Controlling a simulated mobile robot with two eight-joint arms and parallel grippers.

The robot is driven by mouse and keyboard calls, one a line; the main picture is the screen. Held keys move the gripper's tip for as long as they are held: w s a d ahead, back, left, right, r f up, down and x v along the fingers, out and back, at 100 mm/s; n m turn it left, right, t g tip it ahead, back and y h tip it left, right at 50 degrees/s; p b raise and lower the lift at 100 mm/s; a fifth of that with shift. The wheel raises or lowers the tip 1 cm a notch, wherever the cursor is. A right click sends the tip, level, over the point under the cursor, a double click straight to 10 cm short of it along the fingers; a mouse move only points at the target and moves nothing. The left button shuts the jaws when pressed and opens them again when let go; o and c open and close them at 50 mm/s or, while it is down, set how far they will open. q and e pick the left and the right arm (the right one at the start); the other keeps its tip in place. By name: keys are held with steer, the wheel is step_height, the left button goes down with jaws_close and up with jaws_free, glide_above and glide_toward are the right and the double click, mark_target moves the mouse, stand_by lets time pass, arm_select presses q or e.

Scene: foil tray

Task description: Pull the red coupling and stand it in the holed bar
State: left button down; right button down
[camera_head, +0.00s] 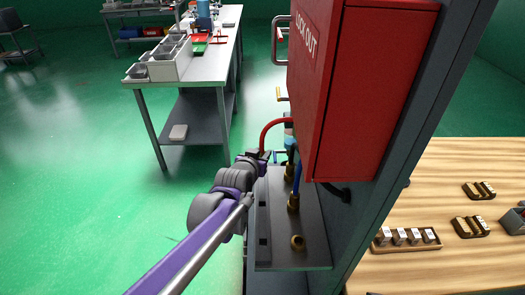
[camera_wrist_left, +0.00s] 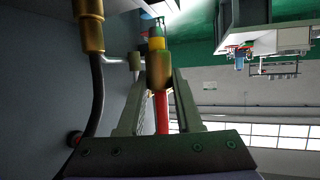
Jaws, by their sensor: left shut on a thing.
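The red coupling shows in the left wrist view as a brass sleeve (camera_wrist_left: 160,70) with a red hose (camera_wrist_left: 162,112). The red hose (camera_head: 273,128) also shows in the head view, arching from behind the red cabinet. My left gripper (camera_head: 262,156) is at the back left of a grey shelf, its fingers (camera_wrist_left: 158,95) shut on the red coupling. Yellow and green bands lie in line beyond the sleeve; I cannot tell whether they are joined to it. A strip with dark square holes (camera_head: 263,222), perhaps the holed bar, runs along the shelf's left edge. My right gripper is not seen.
Brass fittings with a black hose (camera_head: 289,172) and a blue hose (camera_head: 293,203) stand close by on the shelf. A bare brass fitting (camera_head: 297,242) is nearer. The red cabinet (camera_head: 365,90) overhangs on the right. A wooden table (camera_head: 450,265) stands beyond the column.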

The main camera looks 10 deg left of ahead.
arm_select(q)
steer(key=shift+s+f, duration=0.1)
steer(key=shift+f, duration=0.3)
steer(key=shift+f+b, duration=0.55)
steer(key=shift+f, duration=0.2)
steer(key=shift+f+b, duration=0.8)
steer(key=shift+f, duration=0.6)
steer(key=shift+w, duration=0.2)
steer(key=c, duration=0.5)
jaws_free()
steer(key=v, duration=1.1)
